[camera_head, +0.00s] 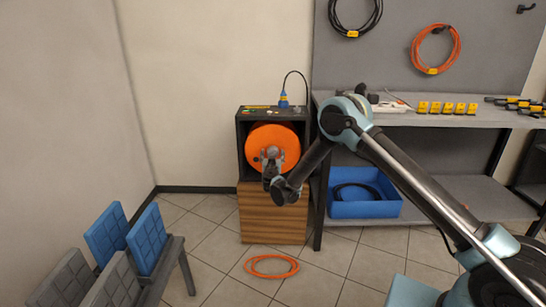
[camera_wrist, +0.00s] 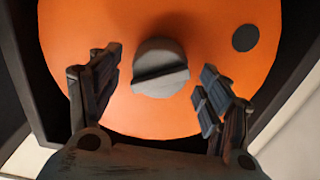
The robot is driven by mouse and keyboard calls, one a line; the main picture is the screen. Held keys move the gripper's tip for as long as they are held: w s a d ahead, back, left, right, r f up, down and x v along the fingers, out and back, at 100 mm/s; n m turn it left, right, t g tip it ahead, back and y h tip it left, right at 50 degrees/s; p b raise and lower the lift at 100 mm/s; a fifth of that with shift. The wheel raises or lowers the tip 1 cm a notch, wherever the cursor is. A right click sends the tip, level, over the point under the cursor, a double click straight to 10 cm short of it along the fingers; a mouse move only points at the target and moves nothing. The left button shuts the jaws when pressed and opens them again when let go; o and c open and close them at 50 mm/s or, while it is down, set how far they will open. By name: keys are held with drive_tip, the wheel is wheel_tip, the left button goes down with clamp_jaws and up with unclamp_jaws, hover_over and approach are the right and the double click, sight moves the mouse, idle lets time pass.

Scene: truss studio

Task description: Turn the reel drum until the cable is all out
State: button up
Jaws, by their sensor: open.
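The orange reel drum (camera_head: 268,137) sits inside a dark box frame on a wooden cabinet. In the wrist view its orange face (camera_wrist: 190,30) fills most of the picture, with a grey ridged knob (camera_wrist: 160,68) at the centre and a dark round spot (camera_wrist: 245,38) to the upper right. My gripper (camera_wrist: 158,85) is open in front of the face, with one finger on either side of the knob and gaps between. In the head view my gripper (camera_head: 271,165) covers part of the drum. An orange cable coil (camera_head: 271,266) lies on the floor before the cabinet.
The wooden cabinet (camera_head: 272,212) holds the reel box. A workbench (camera_head: 450,119) with yellow items stands to the right, a blue bin (camera_head: 364,205) on its lower shelf. Blue and grey panels (camera_head: 146,238) stand on a rack at lower left. Tiled floor in front is mostly clear.

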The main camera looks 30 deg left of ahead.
drive_tip(key=v, duration=1)
drive_tip(key=shift+s, duration=0.3)
drive_tip(key=shift+d, duration=0.1)
